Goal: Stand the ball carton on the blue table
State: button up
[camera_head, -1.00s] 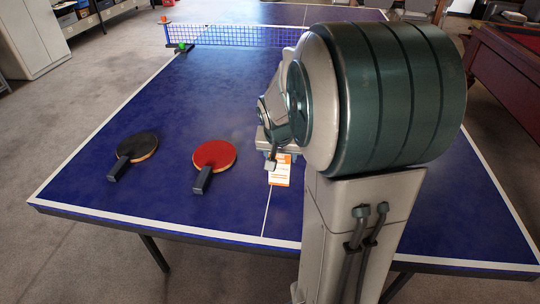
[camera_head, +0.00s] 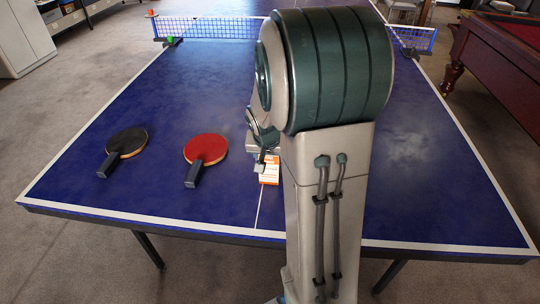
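The ball carton (camera_head: 269,172) is a small orange and white box just left of my arm, at the near middle of the blue table (camera_head: 110,185). Its right side is partly hidden by my arm. My gripper (camera_head: 262,160) is right at the carton's upper end, with one finger showing in front of it. The other finger is hidden, so I cannot see how far apart the fingers are. The carton looks upright, but I cannot tell whether its bottom touches the table top.
A black paddle (camera_head: 126,143) and a red paddle (camera_head: 206,149) lie left of the carton. A net (camera_head: 215,28) crosses the table farther back, with a green ball (camera_head: 170,40) near its left end. A dark red pool table (camera_head: 480,50) stands at the right. The table's right side is clear.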

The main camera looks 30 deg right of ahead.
jog(key=shift+o, duration=1.4)
jog(key=p+v, duration=0.1)
jog(key=v, duration=1.2)
jog(key=s+a+f+n+g+y, duration=0.1)
jog(key=s+a+f+n+y, duration=0.1)
jog(key=s+a+n, duration=0.4)
jog(key=s+a, duration=0.5)
jog(key=s, duration=0.3)
jog(key=shift+s+n+g+y, duration=0.3)
jog(key=shift+n+y, duration=0.1)
jog(key=shift+a, duration=0.1)
notch_tip(320, 180, up, 6)
jog(key=p, duration=0.5)
jog(key=shift+p, duration=0.35)
